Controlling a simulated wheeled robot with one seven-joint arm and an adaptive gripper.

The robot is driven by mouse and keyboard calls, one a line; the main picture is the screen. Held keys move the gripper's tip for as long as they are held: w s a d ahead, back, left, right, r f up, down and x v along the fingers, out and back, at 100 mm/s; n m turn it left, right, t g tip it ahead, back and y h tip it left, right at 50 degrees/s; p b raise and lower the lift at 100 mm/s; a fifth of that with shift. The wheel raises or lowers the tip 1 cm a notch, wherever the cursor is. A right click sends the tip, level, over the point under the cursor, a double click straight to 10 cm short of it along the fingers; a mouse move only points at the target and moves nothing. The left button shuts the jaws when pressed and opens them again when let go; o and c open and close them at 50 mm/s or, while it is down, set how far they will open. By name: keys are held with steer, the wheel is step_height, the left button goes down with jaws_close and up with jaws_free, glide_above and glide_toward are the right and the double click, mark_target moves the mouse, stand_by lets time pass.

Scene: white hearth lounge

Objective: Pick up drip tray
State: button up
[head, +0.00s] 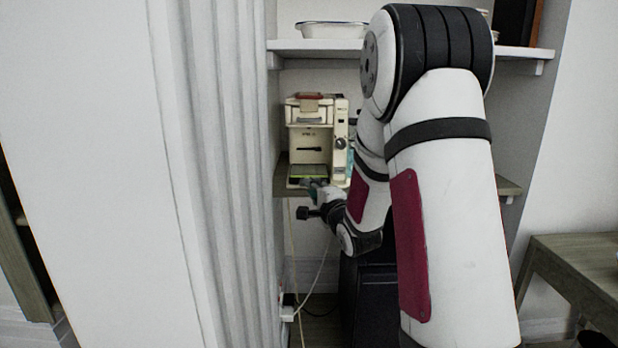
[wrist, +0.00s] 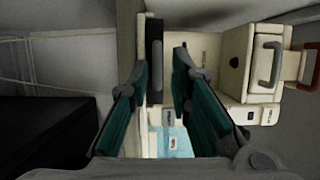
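A cream coffee machine (head: 341,125) stands on a wooden shelf in the alcove. In the wrist view, turned sideways, the dark strip (wrist: 155,42) between my fingertips appears to be the tray. My gripper (head: 308,184) is at the tray's front edge in the head view. In the wrist view its teal fingers (wrist: 160,66) are apart, with a clear gap between them. Contact with the tray cannot be told. My fingers hide part of the tray and the machine's base.
The wooden shelf (head: 281,181) bears the machine. A white upper shelf (head: 318,45) holds a white basin (head: 331,30). A fluted white column (head: 215,150) stands close on the left. A light blue item (wrist: 175,143) lies beside the machine. Cables hang below. A wooden table (head: 575,250) stands right.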

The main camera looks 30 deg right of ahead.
steer(key=b+x, duration=0.1)
steer(key=x, duration=0.3)
steer(key=shift+w+f, duration=0.15)
steer(key=shift+w, duration=0.05)
jaws_close()
